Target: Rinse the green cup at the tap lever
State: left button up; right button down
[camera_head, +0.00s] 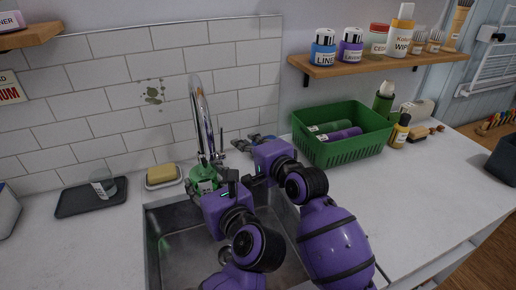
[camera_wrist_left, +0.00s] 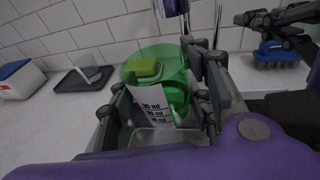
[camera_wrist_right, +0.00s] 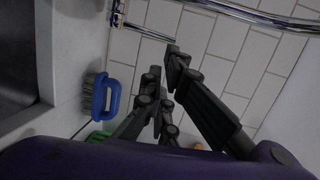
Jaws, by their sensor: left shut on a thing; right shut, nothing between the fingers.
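The green cup (camera_head: 203,177) is in my left gripper (camera_head: 214,186), over the back of the sink below the tap (camera_head: 201,115). In the left wrist view the cup (camera_wrist_left: 178,68) is see-through green with a white ml label, and the fingers stand on both sides of it. I cannot tell whether water runs. My right gripper (camera_head: 246,144) is shut and empty, to the right of the tap. In the right wrist view a chrome rod, seemingly the tap lever (camera_wrist_right: 146,32), ends close to its fingertips (camera_wrist_right: 164,62); contact is unclear.
The steel sink (camera_head: 170,245) lies under my arms. A yellow-green sponge (camera_head: 161,173) sits in a dish left of the tap. A dark tray (camera_head: 75,200) holds a clear cup. A blue brush (camera_wrist_right: 106,95) and a green basket (camera_head: 345,150) are on the right.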

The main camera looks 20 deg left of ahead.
aim_at(201, 191)
jog(key=v, duration=0.6)
jog(key=shift+r, duration=0.45)
